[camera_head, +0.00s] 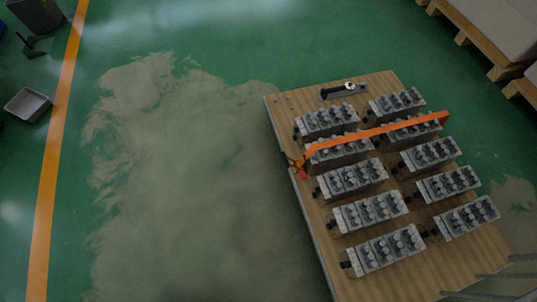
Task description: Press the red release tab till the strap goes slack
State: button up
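An orange strap (385,130) runs across the wooden board (285,103), over one row of grey valve blocks, and appears taut. At its left end, by the board's left edge, a small red tab (302,174) shows beside a dark buckle (291,162). The tab is too small to tell whether it is pressed. My gripper is not in view, and nothing is seen touching the tab or strap.
Several valve blocks (370,211) stand in two columns on the board. A dark handled tool (336,91) lies at its far end. Wooden pallets (480,40) stand top right. A grey tray (27,105) lies far left beyond an orange floor line (55,150). Floor left of the board is clear.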

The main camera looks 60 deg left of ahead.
aim_at(303, 175)
jog(key=u, duration=1.15)
jog(key=i+j+z, duration=0.3)
jog(key=i+j, duration=0.45)
jog(key=j, duration=0.1)
